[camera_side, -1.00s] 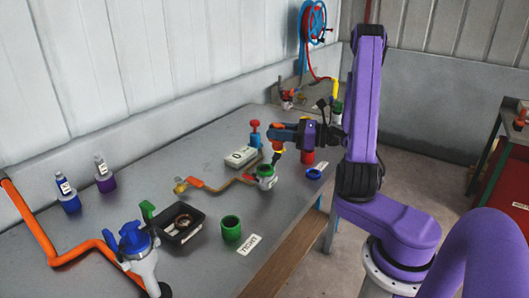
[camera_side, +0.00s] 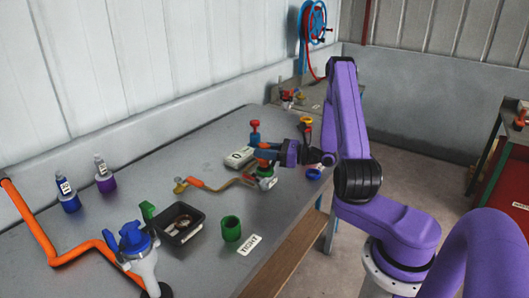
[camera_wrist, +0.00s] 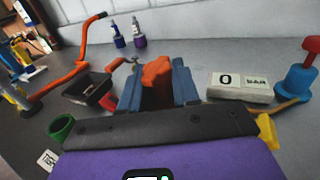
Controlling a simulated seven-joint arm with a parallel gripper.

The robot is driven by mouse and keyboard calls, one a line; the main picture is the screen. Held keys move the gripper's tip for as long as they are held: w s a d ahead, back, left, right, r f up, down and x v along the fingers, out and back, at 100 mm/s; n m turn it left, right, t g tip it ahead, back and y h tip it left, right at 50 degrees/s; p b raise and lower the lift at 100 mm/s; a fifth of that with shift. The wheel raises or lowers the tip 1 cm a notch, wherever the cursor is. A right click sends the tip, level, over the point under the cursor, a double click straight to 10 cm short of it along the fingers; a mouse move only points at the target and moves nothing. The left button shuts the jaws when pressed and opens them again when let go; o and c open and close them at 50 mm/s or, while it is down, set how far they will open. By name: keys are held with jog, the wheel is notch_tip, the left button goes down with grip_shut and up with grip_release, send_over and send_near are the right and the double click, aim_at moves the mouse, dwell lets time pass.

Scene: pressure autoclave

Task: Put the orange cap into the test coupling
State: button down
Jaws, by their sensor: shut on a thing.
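The orange cap (camera_wrist: 157,78) is held between the two blue fingers of my gripper (camera_wrist: 158,88) in the wrist view. The fingers cover most of the coupling's mouth. The cap is mostly hidden there, so I cannot tell whether it touches or enters the coupling. In the wrist view the coupling is hidden behind the gripper.
A gauge block marked 0 (camera_side: 240,157) and a red-and-blue valve (camera_side: 255,133) stand close by.

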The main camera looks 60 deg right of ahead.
jog(key=shift+f, duration=0.2)
jog(key=shift+f, duration=0.6)
jog(key=c, duration=0.8)
grip_release()
